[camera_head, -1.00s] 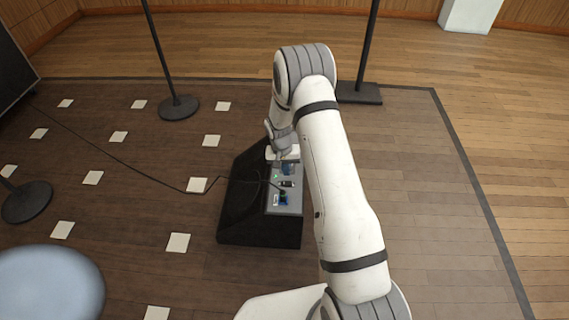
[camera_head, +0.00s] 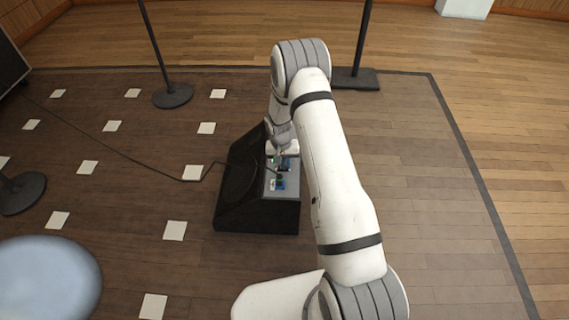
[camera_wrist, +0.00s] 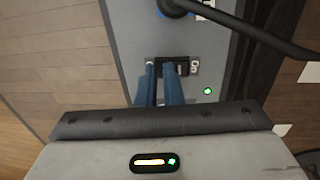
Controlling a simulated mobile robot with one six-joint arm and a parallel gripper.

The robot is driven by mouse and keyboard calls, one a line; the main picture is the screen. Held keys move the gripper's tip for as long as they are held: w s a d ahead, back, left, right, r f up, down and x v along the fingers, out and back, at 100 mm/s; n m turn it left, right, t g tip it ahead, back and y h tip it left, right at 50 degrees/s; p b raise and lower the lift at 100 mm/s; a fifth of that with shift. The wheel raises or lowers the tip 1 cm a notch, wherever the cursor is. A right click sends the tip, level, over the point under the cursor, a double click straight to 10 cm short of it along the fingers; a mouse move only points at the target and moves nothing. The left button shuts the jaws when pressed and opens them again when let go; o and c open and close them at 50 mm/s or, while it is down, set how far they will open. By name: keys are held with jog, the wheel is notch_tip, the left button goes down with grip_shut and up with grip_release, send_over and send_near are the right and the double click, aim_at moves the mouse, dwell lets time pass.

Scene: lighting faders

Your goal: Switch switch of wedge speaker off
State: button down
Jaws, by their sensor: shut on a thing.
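The wedge speaker (camera_head: 255,217) is a black sloped box on the dark floor, with a grey panel on its right side. In the wrist view the grey panel (camera_wrist: 130,20) runs down the middle. The switch (camera_wrist: 184,67) is a small black part with a white-marked label at its right. My gripper (camera_wrist: 161,70) has two blue fingers, closed at the switch; they hide part of it, so its position cannot be read. In the head view my gripper (camera_head: 284,160) is over the panel, partly hidden by my arm. A green light (camera_wrist: 208,91) glows beside the switch.
A black cable (camera_wrist: 250,35) plugs into a blue-ringed socket close to the switch and runs across the floor. Stand bases (camera_head: 172,96) and (camera_head: 353,78) stand behind the speaker. A pale blue rounded object (camera_head: 48,280) is at front left. Floor to the right is clear.

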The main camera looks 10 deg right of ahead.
aim_at(279, 168)
jog(key=shift+s+d+f, duration=0.2)
jog(key=shift+d+f, duration=0.15)
jog(key=shift+f, duration=0.2)
jog(key=shift+a, duration=0.15)
jog(key=shift+w+a+b, duration=0.25)
jog(key=shift+a+b, duration=0.05)
jog(key=shift+a, duration=0.55)
notch_tip(279, 168, up, 15)
jog(key=a+p, duration=0.1)
jog(key=p, duration=0.4)
jog(key=shift+w+p, duration=0.35)
jog(key=shift+p, duration=0.05)
